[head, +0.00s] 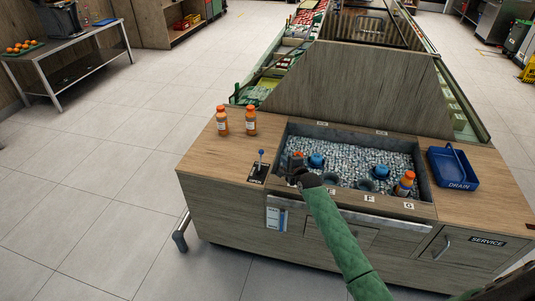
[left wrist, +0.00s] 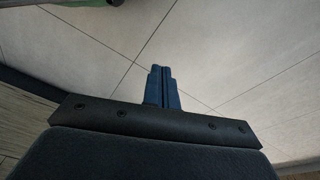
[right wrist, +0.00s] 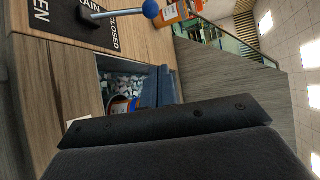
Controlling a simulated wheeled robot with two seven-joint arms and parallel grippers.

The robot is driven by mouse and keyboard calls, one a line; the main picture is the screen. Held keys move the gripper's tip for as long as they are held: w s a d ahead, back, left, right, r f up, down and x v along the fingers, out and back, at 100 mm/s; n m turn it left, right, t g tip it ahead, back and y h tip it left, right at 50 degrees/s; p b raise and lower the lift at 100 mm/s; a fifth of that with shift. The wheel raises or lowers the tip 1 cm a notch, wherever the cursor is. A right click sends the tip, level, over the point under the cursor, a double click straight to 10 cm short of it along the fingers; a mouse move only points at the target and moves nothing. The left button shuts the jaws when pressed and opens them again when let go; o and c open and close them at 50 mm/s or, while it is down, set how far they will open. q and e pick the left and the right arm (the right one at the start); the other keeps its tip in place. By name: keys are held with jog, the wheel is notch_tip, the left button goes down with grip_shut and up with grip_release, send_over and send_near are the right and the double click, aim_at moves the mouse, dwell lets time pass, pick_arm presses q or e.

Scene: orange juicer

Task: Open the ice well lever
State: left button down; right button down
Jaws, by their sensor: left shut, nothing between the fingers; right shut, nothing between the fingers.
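The ice well lever (head: 261,162) has a metal shaft with a blue ball knob and stands upright on a black plate (head: 257,175) at the left of the ice well. In the right wrist view, the lever's blue knob (right wrist: 151,9) and the plate (right wrist: 88,22) with "OPEN" and "CLOSED" lettering show at the top. My right gripper (head: 296,160) is shut and empty over the left end of the ice well, right of the lever and apart from it. Its fingers (right wrist: 166,88) show in the right wrist view. My left gripper (left wrist: 162,72) is shut and empty, with floor tiles behind it.
The ice well (head: 350,150) holds ice, blue-topped items and an orange bottle (head: 404,184). Two orange bottles (head: 222,120) (head: 250,120) stand behind the lever. A blue tray (head: 451,165) marked "DRAIN" lies at right. The countertop left of the lever is clear.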

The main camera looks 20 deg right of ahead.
jog(key=shift+d, duration=0.1)
dwell(0.3)
